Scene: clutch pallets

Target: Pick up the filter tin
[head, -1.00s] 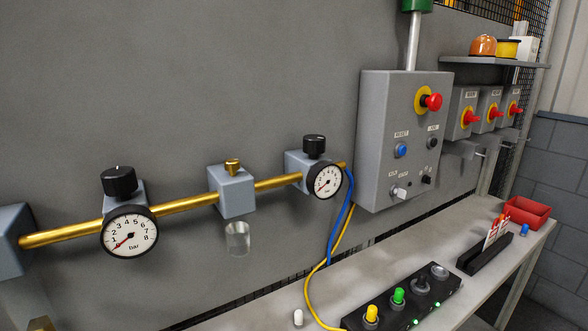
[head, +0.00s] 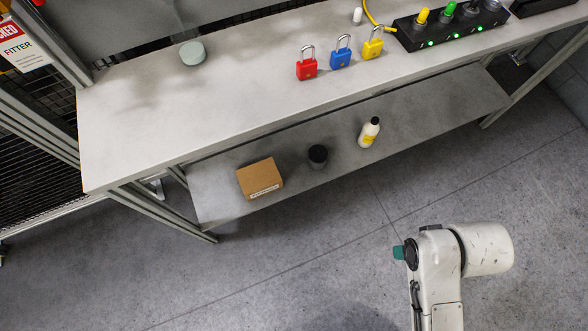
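A low, round, grey-green tin (head: 192,53) stands on the back left part of the bench top in the head view. It looks like the filter tin, but I can read no label on it. A dark round container (head: 317,156) stands on the lower shelf, and I cannot tell what it holds. My white arm shows at the lower right, over the floor and well away from the bench. My gripper is not in view.
Red (head: 307,68), blue (head: 341,57) and yellow (head: 373,47) padlocks stand on the bench (head: 130,130). The lower shelf holds a cardboard box (head: 260,178) and a white bottle (head: 369,133). The floor in front is clear.

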